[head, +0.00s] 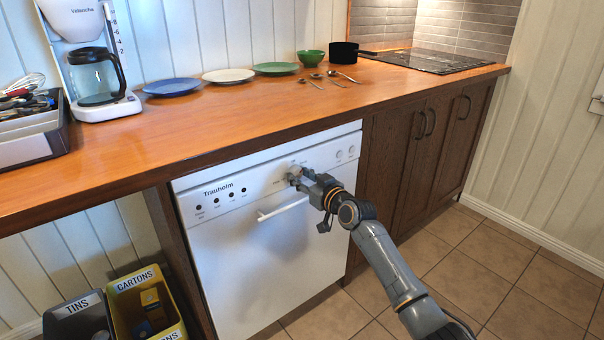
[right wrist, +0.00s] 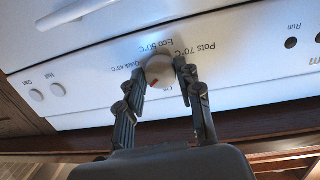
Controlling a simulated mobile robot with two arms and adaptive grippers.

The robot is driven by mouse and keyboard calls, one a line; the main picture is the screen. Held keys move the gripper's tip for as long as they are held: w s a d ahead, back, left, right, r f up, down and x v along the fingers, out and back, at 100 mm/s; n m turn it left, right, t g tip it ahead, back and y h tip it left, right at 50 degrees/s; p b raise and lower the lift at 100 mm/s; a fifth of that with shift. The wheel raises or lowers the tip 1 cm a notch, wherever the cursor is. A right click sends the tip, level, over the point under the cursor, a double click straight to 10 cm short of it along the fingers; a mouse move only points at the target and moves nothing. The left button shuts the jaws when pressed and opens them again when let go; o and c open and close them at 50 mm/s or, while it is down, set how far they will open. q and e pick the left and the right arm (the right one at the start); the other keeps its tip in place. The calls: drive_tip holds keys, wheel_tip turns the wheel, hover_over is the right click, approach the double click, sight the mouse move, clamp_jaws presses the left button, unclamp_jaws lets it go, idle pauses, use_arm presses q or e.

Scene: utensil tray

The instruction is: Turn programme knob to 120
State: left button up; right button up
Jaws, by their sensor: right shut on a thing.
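The programme knob (right wrist: 160,68) is a round light-grey dial with a red mark on the white dishwasher's control panel (right wrist: 110,75). In the right wrist view, which shows the panel upside down, the red mark is at the knob's lower left in the picture. Printed labels around it include "Pots 70°C", "Eco 50°C" and "Quick 45°C"; no "120" is readable. My right gripper (right wrist: 160,72) is shut on the knob, one finger on each side. In the head view my right gripper (head: 296,176) reaches the panel and largely covers the knob. My left gripper is out of view.
The dishwasher handle (head: 282,208) sticks out just below the panel. The wooden worktop (head: 240,110) overhangs above. Start and Halt buttons (right wrist: 45,90) sit on the same panel. Bins (head: 147,300) stand at lower left; the tiled floor (head: 500,270) at right is clear.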

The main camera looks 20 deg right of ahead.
drive_tip(key=m, duration=0.2)
drive_tip(key=shift+m+y, duration=0.3)
drive_tip(key=shift+m+g+p, duration=0.3)
drive_tip(key=shift+m, duration=1.3)
drive_tip(key=m+y, duration=0.1)
drive_tip(key=m, duration=0.3)
drive_tip(key=shift+p, duration=0.3)
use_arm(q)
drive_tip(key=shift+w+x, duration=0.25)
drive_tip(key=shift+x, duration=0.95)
use_arm(e)
drive_tip(key=shift+m, duration=0.8)
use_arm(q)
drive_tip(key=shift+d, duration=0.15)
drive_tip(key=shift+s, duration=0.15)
use_arm(e)
drive_tip(key=o, duration=1.1)
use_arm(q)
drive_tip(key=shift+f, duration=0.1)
use_arm(e)
drive_tip(key=shift+o, duration=0.2)
drive_tip(key=shift+r, duration=0.1)
